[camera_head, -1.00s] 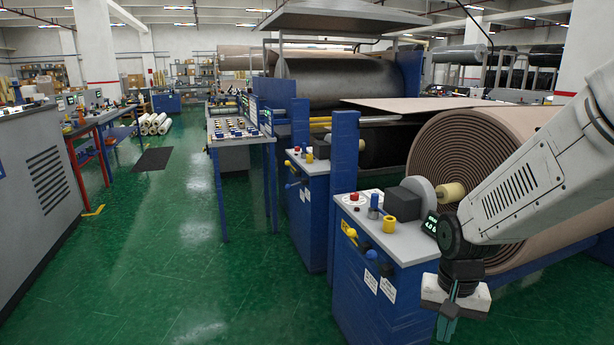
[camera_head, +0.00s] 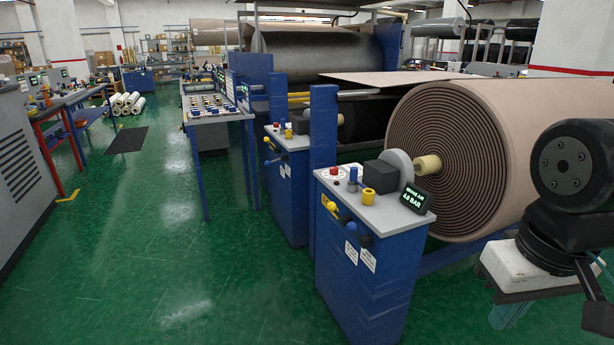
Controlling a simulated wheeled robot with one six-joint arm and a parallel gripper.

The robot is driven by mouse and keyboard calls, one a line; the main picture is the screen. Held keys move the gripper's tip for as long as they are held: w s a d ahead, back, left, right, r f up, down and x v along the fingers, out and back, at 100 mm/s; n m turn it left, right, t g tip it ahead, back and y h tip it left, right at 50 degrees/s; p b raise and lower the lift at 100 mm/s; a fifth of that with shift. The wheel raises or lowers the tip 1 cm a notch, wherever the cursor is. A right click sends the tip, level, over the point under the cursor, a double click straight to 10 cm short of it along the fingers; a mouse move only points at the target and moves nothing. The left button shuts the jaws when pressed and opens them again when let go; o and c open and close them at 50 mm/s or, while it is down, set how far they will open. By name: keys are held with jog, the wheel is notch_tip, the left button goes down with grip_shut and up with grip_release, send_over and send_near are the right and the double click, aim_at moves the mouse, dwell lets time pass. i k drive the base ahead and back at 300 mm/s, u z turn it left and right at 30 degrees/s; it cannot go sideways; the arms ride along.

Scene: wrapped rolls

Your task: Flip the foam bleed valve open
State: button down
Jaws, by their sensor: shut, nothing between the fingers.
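The near blue cabinet (camera_head: 362,285) carries a yellow lever (camera_head: 329,205) and dark handles (camera_head: 364,240) on its upper front face, above two white labels (camera_head: 368,259) too small to read. I cannot tell which handle is the foam bleed valve. My gripper (camera_head: 508,315) is at the lower right, pointing down, shut and empty. It is to the right of the near cabinet in the picture and apart from its handles. Its fingers are partly hidden.
A large wrapped roll (camera_head: 447,165) stands behind the near cabinet. The cabinet top holds a red button (camera_head: 334,171), a yellow cylinder (camera_head: 368,197) and a display (camera_head: 416,198) reading 4.0 BAR. A blue post (camera_head: 323,160) rises beside it. Green floor (camera_head: 190,270) is clear at left.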

aim_at(331, 206)
jog(key=u, duration=0.05)
jog(key=i, duration=1.25)
